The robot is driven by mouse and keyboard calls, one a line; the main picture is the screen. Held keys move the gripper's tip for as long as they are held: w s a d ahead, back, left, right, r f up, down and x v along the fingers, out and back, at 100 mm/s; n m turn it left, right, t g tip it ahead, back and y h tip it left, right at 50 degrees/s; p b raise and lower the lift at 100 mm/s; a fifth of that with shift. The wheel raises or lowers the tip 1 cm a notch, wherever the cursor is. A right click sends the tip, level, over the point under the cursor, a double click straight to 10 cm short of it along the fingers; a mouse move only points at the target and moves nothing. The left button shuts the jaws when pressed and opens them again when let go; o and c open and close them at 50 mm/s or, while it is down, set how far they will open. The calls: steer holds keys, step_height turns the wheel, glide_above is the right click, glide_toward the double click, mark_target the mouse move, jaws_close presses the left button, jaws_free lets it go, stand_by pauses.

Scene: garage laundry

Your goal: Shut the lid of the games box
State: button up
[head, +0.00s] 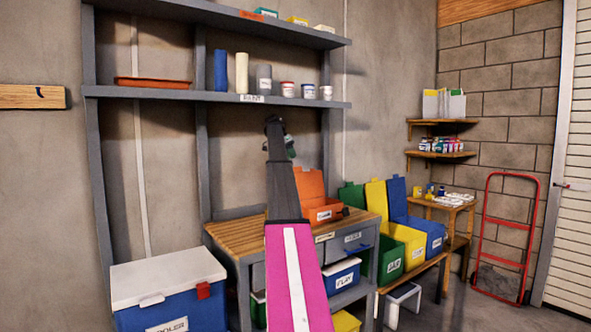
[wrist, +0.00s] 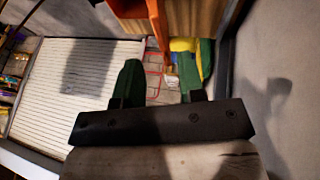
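An orange box (head: 324,213) stands on the wooden workbench with its orange lid (head: 310,183) raised; its label is too small to read. Green (head: 391,262), yellow (head: 411,248) and blue (head: 433,236) boxes stand in a row on a low bench at right, lids also up. I cannot tell from the labels which is the games box. My gripper (head: 289,147) is raised above and left of the orange lid, apart from it. In the wrist view its two green fingers (wrist: 159,68) are spread, with nothing between them.
A blue cooler (head: 168,294) with a white lid stands at lower left. Grey shelves (head: 217,94) with cans and rolls rise behind my arm. A red hand truck (head: 502,236) leans on the block wall. A small table (head: 448,203) with small items stands beyond the boxes.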

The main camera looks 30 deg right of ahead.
steer(key=x, duration=0.7)
steer(key=shift+f, duration=0.1)
jaws_close()
